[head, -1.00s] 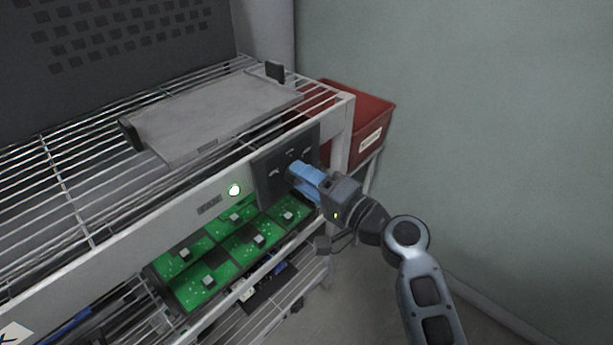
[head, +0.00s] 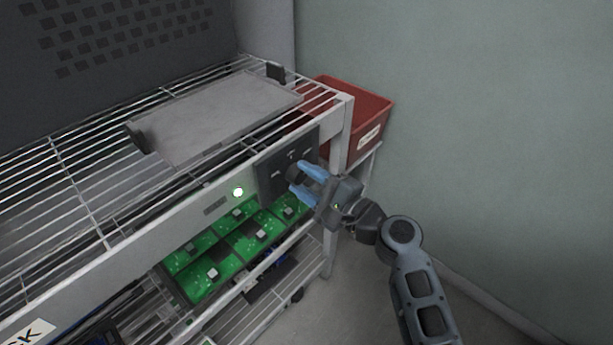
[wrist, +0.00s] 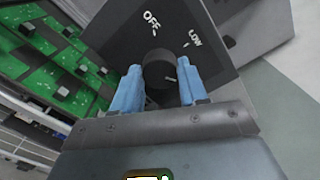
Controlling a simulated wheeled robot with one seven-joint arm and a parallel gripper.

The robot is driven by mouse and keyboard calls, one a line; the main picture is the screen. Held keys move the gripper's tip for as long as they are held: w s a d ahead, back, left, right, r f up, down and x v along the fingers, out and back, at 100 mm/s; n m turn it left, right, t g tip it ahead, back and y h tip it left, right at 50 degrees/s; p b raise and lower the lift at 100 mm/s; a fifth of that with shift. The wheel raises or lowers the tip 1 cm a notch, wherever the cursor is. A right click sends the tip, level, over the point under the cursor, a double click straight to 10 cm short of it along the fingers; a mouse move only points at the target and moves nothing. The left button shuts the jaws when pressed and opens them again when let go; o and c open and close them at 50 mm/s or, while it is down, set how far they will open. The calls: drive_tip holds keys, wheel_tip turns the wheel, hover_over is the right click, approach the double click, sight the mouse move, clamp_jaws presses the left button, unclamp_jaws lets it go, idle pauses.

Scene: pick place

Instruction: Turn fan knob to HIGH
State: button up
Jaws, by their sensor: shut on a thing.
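The fan knob (wrist: 157,68) is a dark round knob on a dark panel (wrist: 222,48), with a small white pointer mark. In the wrist view, the pointer is toward the right finger, below the LOW label (wrist: 195,38); the OFF label (wrist: 151,20) is above the knob. I see no HIGH label there. My gripper (wrist: 160,72) is shut on the knob, one blue finger on each side. In the head view, my gripper (head: 301,180) is at the panel (head: 272,174) and its fingers hide most of the knob.
A grey tray (head: 205,118) lies on the wire shelf (head: 75,190). A red bin (head: 368,108) stands behind, near the wall. Floor to the right is clear.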

idle(0.4)
drive_tip(key=o, duration=1.1)
drive_tip(key=shift+c, duration=0.2)
drive_tip(key=v, duration=0.8)
